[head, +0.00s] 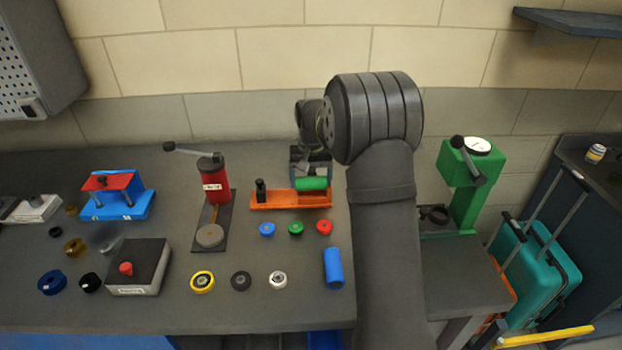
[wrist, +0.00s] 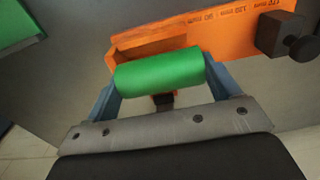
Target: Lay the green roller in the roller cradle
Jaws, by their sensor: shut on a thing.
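The green roller (head: 311,184) lies sideways between the fingers of my gripper (head: 311,178), which is shut on it. In the wrist view the green roller (wrist: 160,70) spans between the two blue-grey fingers of my gripper (wrist: 162,82). The orange roller cradle (head: 285,200) stands on the bench directly below and around the roller in the head view. In the wrist view the orange cradle (wrist: 225,35) shows behind the roller, with a dark knob at its right end. I cannot tell whether the roller touches the cradle.
A red hand press (head: 214,185) stands left of the cradle. Blue, green and red caps (head: 296,228) lie in front of it, with a blue cylinder (head: 333,268) nearer the front edge. A green press (head: 465,185) stands at right, beyond my arm.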

